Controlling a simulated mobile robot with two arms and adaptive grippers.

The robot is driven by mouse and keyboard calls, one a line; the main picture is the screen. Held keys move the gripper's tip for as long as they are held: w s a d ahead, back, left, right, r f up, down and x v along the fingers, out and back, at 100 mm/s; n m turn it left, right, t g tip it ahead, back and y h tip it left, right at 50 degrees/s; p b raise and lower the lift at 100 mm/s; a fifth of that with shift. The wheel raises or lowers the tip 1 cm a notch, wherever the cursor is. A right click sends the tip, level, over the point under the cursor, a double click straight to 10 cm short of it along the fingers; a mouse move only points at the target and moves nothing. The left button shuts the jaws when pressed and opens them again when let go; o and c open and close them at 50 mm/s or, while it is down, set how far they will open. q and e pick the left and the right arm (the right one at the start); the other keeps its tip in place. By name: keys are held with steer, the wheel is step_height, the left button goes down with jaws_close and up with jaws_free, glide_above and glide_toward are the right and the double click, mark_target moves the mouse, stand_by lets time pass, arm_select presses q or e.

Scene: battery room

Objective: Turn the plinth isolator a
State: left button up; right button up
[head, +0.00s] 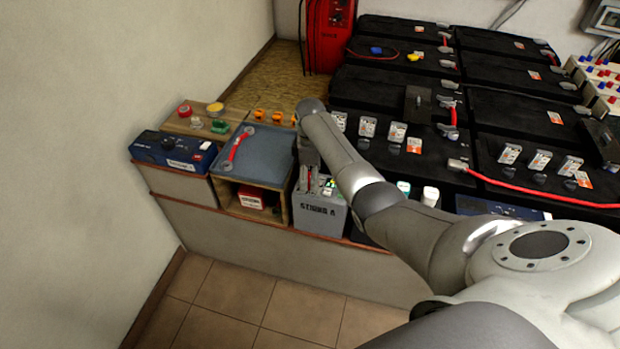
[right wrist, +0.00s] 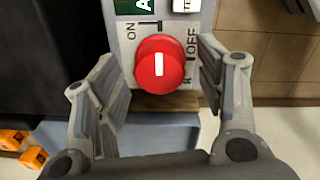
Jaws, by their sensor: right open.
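The plinth isolator A shows in the right wrist view as a light grey plate (right wrist: 126,42) with a green label A and a round red knob (right wrist: 160,65). A white bar on the knob stands upright in the picture, between the ON print at left and the OFF print at right. My right gripper (right wrist: 161,70) is open, with a finger on either side of the knob and gaps to both. In the head view my right gripper (head: 309,152) is small above the plinth; I cannot make out the isolator there. My left gripper is not in view.
Black batteries (head: 400,95) with red cables fill the right. Tiled floor lies in front.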

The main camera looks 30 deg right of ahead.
steer(key=shift+f, duration=0.7)
steer(key=c, duration=1)
steer(key=shift+c, duration=0.2)
